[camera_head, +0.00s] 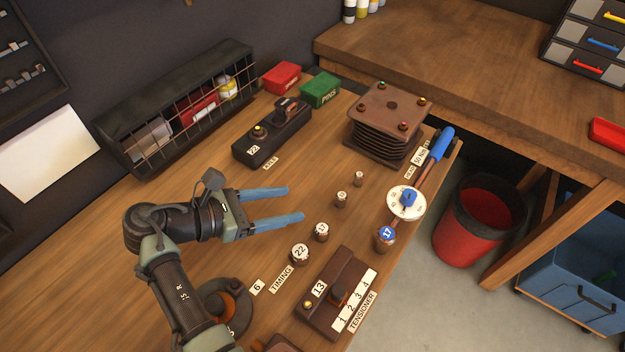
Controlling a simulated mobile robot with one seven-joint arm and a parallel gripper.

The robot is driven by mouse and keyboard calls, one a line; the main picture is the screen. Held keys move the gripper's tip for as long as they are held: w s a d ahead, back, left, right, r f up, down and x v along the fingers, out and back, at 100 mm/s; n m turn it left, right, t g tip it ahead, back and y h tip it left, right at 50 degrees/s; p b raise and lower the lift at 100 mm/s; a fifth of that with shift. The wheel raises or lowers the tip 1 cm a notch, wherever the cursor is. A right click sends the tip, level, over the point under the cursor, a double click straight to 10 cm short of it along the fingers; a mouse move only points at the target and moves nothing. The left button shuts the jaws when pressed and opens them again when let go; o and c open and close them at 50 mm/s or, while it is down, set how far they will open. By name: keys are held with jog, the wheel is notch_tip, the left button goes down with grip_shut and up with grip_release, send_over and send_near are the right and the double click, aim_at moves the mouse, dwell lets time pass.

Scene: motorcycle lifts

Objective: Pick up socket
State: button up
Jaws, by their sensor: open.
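Several small silver-and-brown sockets stand upright in a slanting row on the wooden bench. The nearest and largest socket (300,254), marked 22, is below my gripper in the picture. A smaller socket (321,232) stands just beyond it. Two smaller ones follow toward the back, a socket (341,200) and the smallest socket (359,179); their markings are too small to read. My gripper (295,204) has two blue fingers spread apart, pointing right toward the row. Nothing is between the fingers, and the row lies past their tips. Its height above the bench is hard to tell.
A blue-handled torque wrench (424,172) with a white dial lies along the right edge, a blue 17 piece (386,236) at its end. A finned cylinder block (391,115) stands behind. A tensioner block (333,294) is in front. Bare wood lies left of the sockets.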

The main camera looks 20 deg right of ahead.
aim_at(337, 198)
jog(key=shift+s+d, duration=0.15)
jog(key=shift+d, duration=0.15)
jog(key=x, duration=0.8)
jog(key=p+x, duration=0.1)
jog(key=x, duration=0.3)
jog(key=shift+s+d, duration=0.35)
jog(key=shift+d, duration=0.15)
jog(key=shift+r, duration=0.1)
grip_shut()
